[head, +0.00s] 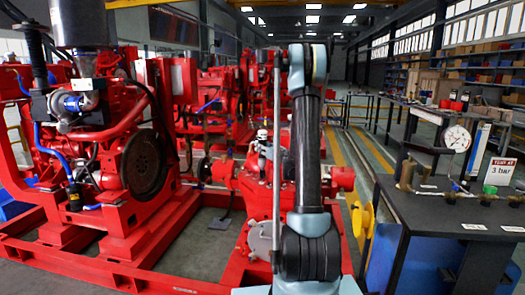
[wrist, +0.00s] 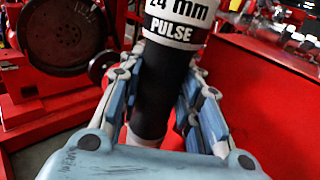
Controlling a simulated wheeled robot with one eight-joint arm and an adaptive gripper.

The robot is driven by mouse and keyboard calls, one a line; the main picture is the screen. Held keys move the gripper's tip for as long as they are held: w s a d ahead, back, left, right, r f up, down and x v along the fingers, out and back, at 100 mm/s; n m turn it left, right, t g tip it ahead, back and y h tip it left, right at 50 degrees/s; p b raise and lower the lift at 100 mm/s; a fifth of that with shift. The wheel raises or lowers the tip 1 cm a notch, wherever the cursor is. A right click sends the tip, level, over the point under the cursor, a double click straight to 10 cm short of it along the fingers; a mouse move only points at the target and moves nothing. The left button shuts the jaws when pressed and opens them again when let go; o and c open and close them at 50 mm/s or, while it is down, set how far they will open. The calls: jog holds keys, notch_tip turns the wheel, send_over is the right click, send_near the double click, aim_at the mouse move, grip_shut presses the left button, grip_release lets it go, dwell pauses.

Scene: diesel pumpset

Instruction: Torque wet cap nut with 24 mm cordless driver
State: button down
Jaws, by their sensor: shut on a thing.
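My gripper (wrist: 156,88) is shut on the black handle of the cordless driver (wrist: 180,28), with its blue-grey fingers on both sides of it. I cannot pick out the wet cap nut in either view.
A red engine with a flywheel (head: 146,163) stands on a red frame at left. A dark-topped bench (head: 450,212) at right carries a pressure gauge (head: 457,139) and a "TEST 3 bar" sign (head: 500,171). Floor shows between engine and pumpset.

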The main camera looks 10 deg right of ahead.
jog(key=shift+f, duration=1.5)
dwell(2.2)
jog(key=shift+r, duration=0.15)
